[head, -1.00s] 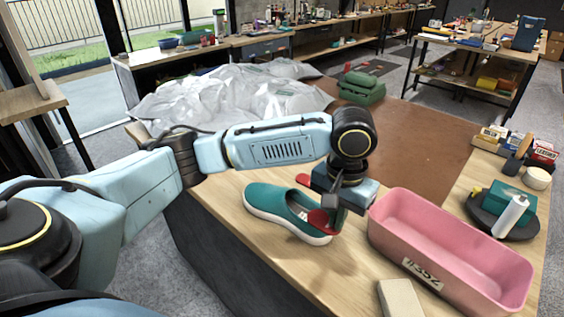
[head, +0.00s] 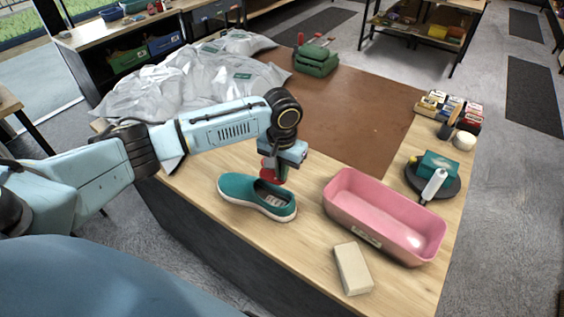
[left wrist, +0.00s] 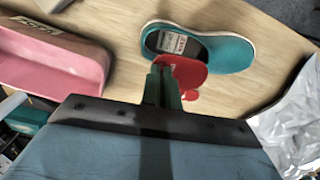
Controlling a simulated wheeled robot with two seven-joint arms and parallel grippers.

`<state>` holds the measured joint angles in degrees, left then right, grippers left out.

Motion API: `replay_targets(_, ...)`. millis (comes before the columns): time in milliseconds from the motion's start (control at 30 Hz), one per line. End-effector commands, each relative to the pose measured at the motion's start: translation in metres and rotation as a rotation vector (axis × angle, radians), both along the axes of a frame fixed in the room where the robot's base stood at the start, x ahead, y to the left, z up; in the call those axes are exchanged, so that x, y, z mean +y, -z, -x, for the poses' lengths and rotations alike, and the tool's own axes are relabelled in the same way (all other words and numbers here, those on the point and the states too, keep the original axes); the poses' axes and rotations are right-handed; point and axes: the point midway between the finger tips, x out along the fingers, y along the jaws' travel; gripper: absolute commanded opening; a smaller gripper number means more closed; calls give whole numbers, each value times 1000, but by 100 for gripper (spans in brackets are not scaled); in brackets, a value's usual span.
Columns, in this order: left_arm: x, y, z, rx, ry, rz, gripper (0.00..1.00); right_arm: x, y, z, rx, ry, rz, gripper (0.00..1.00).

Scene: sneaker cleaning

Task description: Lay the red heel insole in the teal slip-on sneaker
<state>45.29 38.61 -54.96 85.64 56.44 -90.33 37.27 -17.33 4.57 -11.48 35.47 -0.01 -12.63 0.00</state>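The teal slip-on sneaker (head: 240,188) lies upright on the wooden table, its toe to the left and its opening to the right. It also shows in the left wrist view (left wrist: 228,52), with a pale label inside. My left gripper (head: 272,178) is above the opening, its fingers pointing down. In the left wrist view its fingers (left wrist: 163,84) are closed together on the red heel insole (left wrist: 186,70). The insole also shows in the head view (head: 266,171). It overlaps the shoe's near edge in the wrist view; I cannot tell whether they touch. My right gripper is out of view.
A pink bin (head: 385,214) stands close right of the sneaker, and a beige block (head: 352,268) lies in front of it. A dark round tray (head: 433,182) with a teal box and white roll is farther right. Grey plastic bags (head: 190,80) cover the back left. The brown mat (head: 350,110) is largely clear.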

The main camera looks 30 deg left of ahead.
Motion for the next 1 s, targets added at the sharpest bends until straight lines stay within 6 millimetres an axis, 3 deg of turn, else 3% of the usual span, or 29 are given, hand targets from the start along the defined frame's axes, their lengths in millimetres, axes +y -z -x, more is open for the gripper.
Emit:
replay_targets(600,1,54,1,0,0,-2,0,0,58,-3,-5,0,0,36)
replay_targets(1000,-1,91,1,2,-1,1,0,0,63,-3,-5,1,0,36)
